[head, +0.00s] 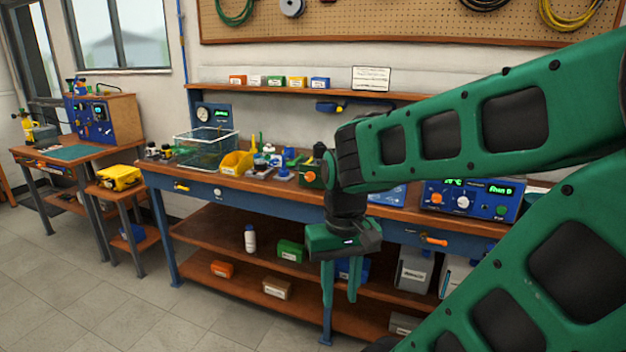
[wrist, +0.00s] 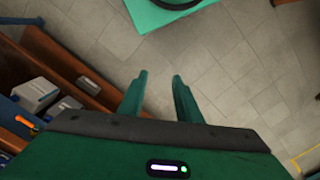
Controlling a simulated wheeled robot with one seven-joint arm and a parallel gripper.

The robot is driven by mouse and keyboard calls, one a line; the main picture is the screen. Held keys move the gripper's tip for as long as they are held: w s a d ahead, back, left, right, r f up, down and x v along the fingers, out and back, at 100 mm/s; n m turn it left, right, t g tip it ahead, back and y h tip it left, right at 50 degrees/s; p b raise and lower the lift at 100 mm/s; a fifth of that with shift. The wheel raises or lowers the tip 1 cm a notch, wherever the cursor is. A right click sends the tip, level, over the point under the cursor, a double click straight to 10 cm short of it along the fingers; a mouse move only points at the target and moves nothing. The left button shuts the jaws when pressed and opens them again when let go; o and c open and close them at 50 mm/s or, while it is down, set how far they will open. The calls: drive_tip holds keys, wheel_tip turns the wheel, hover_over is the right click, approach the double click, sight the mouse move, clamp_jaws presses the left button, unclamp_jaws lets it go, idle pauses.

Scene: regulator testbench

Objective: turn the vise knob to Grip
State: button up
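My gripper (head: 341,288) hangs pointing down in front of the workbench (head: 150,168), below its top. Its two green fingers stand apart with nothing between them; they also show apart and empty in the wrist view (wrist: 159,80). I cannot make out which thing is the vise knob, and no Grip label is readable. Small blue, green and yellow fixtures (head: 284,172) stand on the middle of the bench, left of my arm. My arm hides part of the bench top there. A blue control box (head: 470,199) with a white dial and green displays stands at the right.
A clear bin (head: 205,146) and a yellow bin (head: 236,163) stand on the bench's left part. A lower shelf holds boxes and a white bottle (head: 250,238). A side bench (head: 55,160) with a blue panel is at the far left. The floor (head: 110,290) at left is clear.

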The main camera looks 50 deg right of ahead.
sight(309, 177)
drive_tip(key=shift+w+a, duration=0.1)
drive_tip(key=shift+a, duration=0.05)
drive_tip(key=o, duration=0.4)
drive_tip(key=shift+o, duration=0.3)
drive_tip(key=shift+d+r+n, duration=0.25)
drive_tip(key=shift+d+n, duration=0.05)
drive_tip(key=shift+d, duration=0.35)
drive_tip(key=w+d+f+n+h, duration=0.3)
drive_tip(key=w+d+n+h, duration=0.9)
drive_tip(key=w+d, duration=1.25)
drive_tip(key=w+d+n+t+h, duration=0.2)
drive_tip(key=w+n+t+h, duration=0.4)
drive_tip(key=w+n, duration=1.25)
drive_tip(key=shift+t+y, duration=0.6)
drive_tip(key=x, duration=1)
drive_tip(key=shift+d+r, duration=0.25)
drive_tip(key=shift+d, duration=0.2)
